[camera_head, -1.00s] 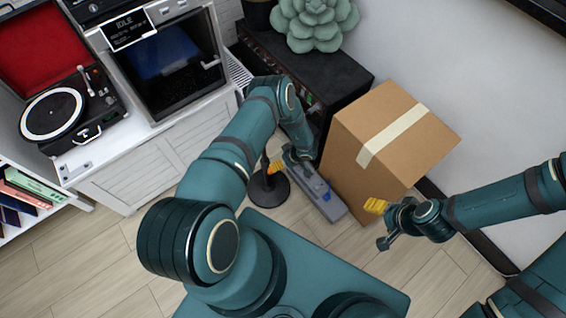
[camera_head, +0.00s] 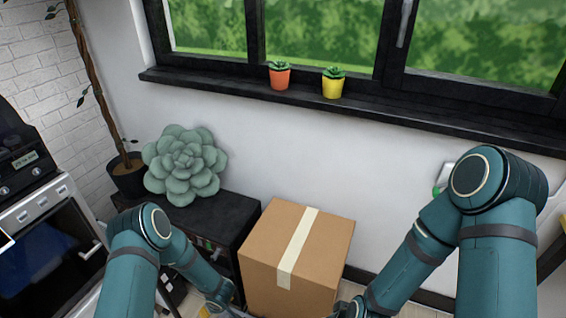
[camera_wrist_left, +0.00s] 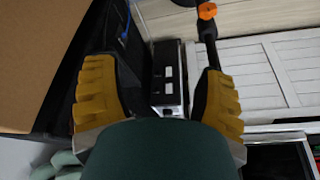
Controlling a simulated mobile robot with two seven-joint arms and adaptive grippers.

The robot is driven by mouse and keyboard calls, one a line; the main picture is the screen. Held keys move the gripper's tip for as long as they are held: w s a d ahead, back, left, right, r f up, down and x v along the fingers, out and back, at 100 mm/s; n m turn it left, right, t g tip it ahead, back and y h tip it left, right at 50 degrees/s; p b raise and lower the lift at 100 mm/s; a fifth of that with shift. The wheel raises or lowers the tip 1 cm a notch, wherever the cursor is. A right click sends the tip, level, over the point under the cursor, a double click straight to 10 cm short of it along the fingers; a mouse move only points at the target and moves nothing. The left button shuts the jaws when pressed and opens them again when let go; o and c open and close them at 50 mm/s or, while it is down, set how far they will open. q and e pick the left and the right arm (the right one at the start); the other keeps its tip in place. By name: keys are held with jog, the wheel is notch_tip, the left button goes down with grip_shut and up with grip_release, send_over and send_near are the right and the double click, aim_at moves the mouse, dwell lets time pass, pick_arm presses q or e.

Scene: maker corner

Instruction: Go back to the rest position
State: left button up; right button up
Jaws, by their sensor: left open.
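In the left wrist view the two yellow ribbed fingers of my left gripper (camera_wrist_left: 160,100) stand wide apart, with nothing held between them. In the head view my left arm hangs at the lower left, and its wrist is by the bottom edge, just left of the cardboard box (camera_head: 290,255). My right arm comes in from the right and bends down to the bottom edge, in front of the box. Its gripper (camera_head: 347,308) is mostly cut off there, so its fingers cannot be made out.
A black cabinet (camera_head: 233,215) with a green succulent (camera_head: 186,165) stands left of the box. An oven (camera_head: 55,245) is at the far left. Two small potted plants, orange (camera_head: 280,78) and yellow (camera_head: 333,85), sit on the windowsill (camera_head: 410,112). The wall above the box is clear.

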pick_arm(q)
jog(key=s+d+r+m+h, duration=0.3)
jog(key=s+d+r, duration=0.3)
jog(key=r, duration=0.3)
jog(key=s+d+r+m+h, duration=0.3)
jog(key=s+d+r, duration=0.3)
jog(key=s+r, duration=0.2)
jog(key=shift+s+d+r+m+g+h, duration=0.3)
jog(key=shift+s+r+m+g+h, duration=0.1)
jog(key=shift+s+m, duration=0.15)
